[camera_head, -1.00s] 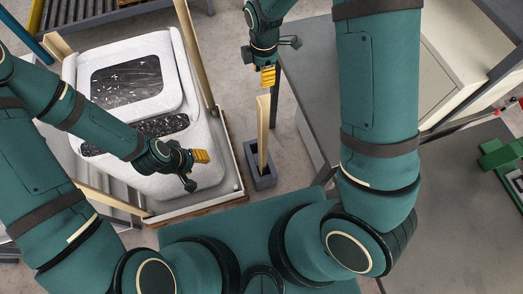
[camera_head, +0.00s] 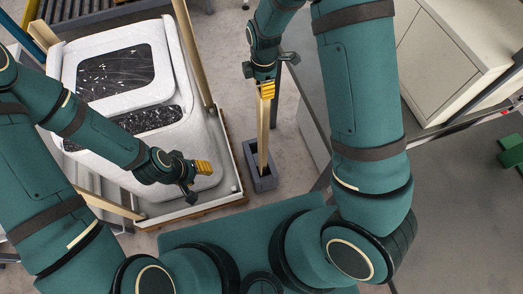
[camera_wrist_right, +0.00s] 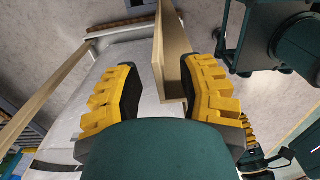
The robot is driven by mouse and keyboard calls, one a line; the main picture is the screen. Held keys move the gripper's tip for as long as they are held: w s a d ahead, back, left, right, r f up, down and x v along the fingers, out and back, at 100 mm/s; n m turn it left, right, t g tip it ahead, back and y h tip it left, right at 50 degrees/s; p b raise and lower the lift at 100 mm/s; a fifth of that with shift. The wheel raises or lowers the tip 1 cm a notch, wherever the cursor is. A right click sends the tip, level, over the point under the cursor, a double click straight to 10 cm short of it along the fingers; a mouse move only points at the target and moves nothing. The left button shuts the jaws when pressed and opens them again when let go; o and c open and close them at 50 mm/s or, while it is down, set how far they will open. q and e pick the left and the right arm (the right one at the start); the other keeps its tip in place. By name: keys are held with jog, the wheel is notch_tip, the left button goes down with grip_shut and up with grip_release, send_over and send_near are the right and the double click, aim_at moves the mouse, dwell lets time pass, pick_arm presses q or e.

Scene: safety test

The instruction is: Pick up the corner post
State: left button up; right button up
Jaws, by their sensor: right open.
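The corner post (camera_head: 263,135) is a tall, pale wooden post with an angled profile, standing upright in a grey block-shaped holder (camera_head: 263,181) on the floor. My right gripper (camera_head: 267,89) is at the post's upper end in the head view and hides its top. In the right wrist view, the open right gripper (camera_wrist_right: 160,92) has its yellow-padded fingers on either side of the post (camera_wrist_right: 174,62), with gaps visible. The post is nearer the right-hand finger in that picture. My left gripper (camera_head: 197,175) hangs over the white wrapped load; its opening is unclear.
The white wrapped load (camera_head: 105,42) sits on a pallet (camera_head: 190,209) left of the holder, with other pale posts (camera_head: 192,55) at its corners. A grey table (camera_head: 440,190) and white cabinet (camera_head: 445,60) stand at the right. Bare floor surrounds the holder.

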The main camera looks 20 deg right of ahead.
pick_arm(q)
jog(key=shift+f, duration=0.6)
pick_arm(e)
jog(key=shift+f, duration=0.8)
grip_shut()
jog(key=shift+r, duration=0.1)
